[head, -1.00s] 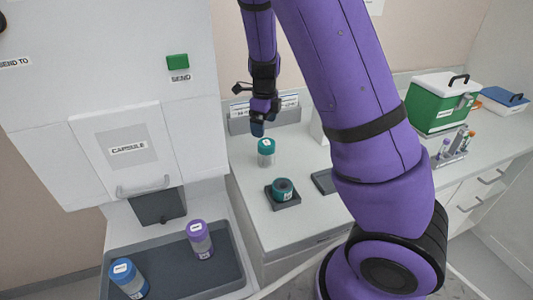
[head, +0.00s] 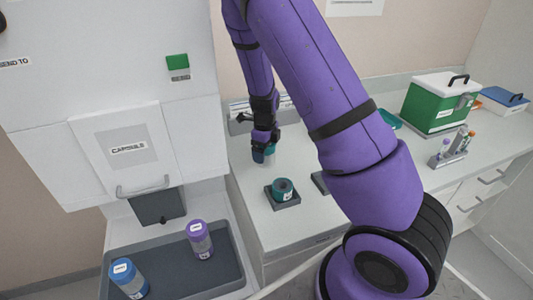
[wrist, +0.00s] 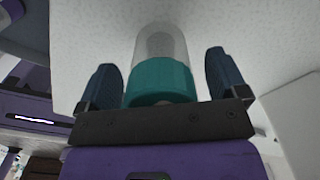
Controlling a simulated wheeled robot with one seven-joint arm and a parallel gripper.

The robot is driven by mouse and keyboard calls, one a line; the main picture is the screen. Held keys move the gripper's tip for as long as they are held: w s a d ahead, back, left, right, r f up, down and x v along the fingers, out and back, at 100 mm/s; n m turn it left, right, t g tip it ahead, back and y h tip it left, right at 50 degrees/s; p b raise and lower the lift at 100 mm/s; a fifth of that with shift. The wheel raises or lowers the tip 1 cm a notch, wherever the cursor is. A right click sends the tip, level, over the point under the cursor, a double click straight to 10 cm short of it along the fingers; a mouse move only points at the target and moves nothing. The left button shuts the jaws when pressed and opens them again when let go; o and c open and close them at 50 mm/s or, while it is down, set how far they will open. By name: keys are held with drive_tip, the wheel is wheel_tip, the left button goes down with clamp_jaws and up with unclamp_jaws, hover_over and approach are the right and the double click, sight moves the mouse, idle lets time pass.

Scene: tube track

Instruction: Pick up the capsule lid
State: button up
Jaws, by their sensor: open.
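The capsule lid, a short cylinder with a teal end and a clear end, stands on the counter in the head view (head: 270,149), partly hidden behind my gripper (head: 263,153). In the wrist view the lid (wrist: 162,78) lies between the two dark fingers of my gripper (wrist: 162,68). The fingers are open, with a gap on both sides of the lid. The teal end is nearest the palm. The capsule body (head: 283,190), a teal cup with a dark opening, sits upright in a dark square holder (head: 286,204) nearer the front.
The cabinet with the CAPSULE door (head: 125,150) stands at left. Below it, a grey tray (head: 168,274) holds a purple-capped capsule (head: 200,239) and a blue-capped capsule (head: 129,279). A green box (head: 431,110) and a tube rack (head: 450,155) stand at right.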

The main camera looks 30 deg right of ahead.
drive_tip(key=shift+f, duration=0.3)
drive_tip(key=c, duration=1.1)
drive_tip(key=shift+r, duration=0.2)
drive_tip(key=shift+r, duration=0.65)
wheel_tip(320, 180, up, 2)
drive_tip(key=shift+r, duration=0.1)
drive_tip(key=s+d, duration=0.3)
drive_tip(key=s, duration=0.1)
drive_tip(key=s+d, duration=0.3)
drive_tip(key=s, duration=0.1)
drive_tip(key=s+d+r, duration=0.1)
drive_tip(key=s+d, duration=0.2)
drive_tip(key=s, duration=0.2)
drive_tip(key=shift+d+r, duration=0.1)
